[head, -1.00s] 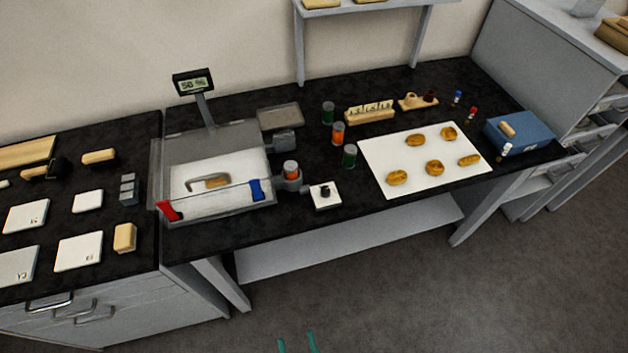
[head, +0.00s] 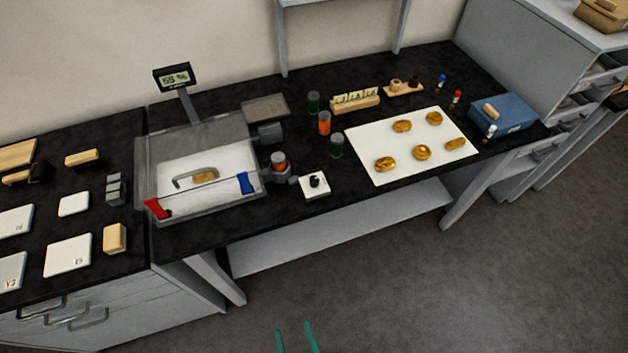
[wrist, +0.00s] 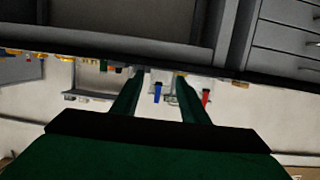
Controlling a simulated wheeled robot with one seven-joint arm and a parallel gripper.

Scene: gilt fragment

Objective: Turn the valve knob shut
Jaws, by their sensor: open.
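A small black knob (head: 315,181) stands on a white square block (head: 313,192) near the front edge of the bench, just right of the clear-fronted chamber (head: 205,180). I take it to be the valve knob; no open or shut mark is readable. The chamber holds a handle and a small brown fragment (head: 205,176). A red clip (head: 157,208) and a blue clip (head: 245,183) are on its front. My gripper (head: 296,337) shows teal fingertips low in the head view, apart and empty, over the floor in front of the bench. The wrist view shows both fingers (wrist: 158,88) spread.
A display (head: 174,78) on a post reads about 55 %. A white sheet (head: 375,145) with several golden pieces lies right. The floor in front is clear.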

